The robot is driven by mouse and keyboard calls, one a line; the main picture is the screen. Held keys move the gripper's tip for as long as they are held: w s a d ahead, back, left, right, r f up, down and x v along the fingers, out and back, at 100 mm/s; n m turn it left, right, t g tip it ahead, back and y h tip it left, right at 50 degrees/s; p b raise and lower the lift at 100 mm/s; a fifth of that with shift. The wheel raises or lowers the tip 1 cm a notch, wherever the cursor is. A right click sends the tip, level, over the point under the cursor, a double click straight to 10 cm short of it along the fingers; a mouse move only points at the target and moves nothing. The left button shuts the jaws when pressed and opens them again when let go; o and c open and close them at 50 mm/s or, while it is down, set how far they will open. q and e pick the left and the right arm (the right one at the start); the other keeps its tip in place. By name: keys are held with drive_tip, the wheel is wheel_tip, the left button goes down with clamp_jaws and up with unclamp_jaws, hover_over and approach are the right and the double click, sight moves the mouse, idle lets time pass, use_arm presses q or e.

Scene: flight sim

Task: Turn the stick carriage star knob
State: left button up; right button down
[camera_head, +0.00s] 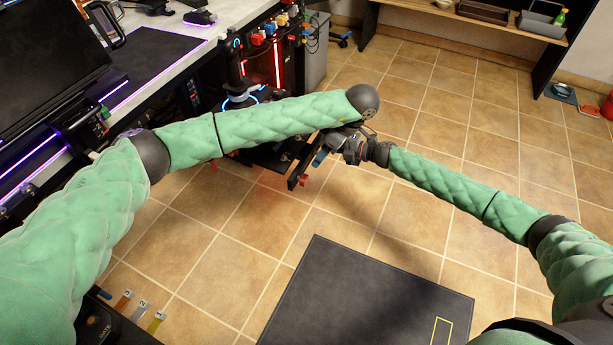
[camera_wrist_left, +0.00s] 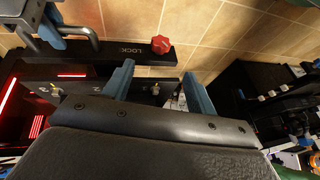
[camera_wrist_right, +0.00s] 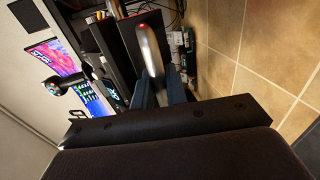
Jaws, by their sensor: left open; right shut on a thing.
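The red star knob (camera_wrist_left: 161,45) sits on a black bar lettered "LOCK" in the left wrist view, and shows small in the head view (camera_head: 303,181). My left gripper (camera_wrist_left: 160,88) is open and empty, its blue fingers pointing toward the bar with the knob beyond and between their tips, apart from it. In the head view the left gripper (camera_head: 321,157) is small and partly hidden by my arms. My right gripper (camera_wrist_right: 161,88) is shut on a silver-grey handle (camera_wrist_right: 150,48). A grey handle with blue fingers also shows at the left wrist view's upper left (camera_wrist_left: 76,33).
The rig with red and blue lights (camera_head: 262,70) stands by a desk (camera_head: 150,50) with a dark monitor. A black mat (camera_head: 365,300) lies on open tiled floor. A shelf (camera_head: 490,25) stands at the back right.

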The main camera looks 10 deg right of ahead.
sight(306, 176)
use_arm(q)
drive_tip(key=x, duration=1.1)
drive_tip(key=shift+f, duration=0.2)
drive_tip(key=c, duration=1)
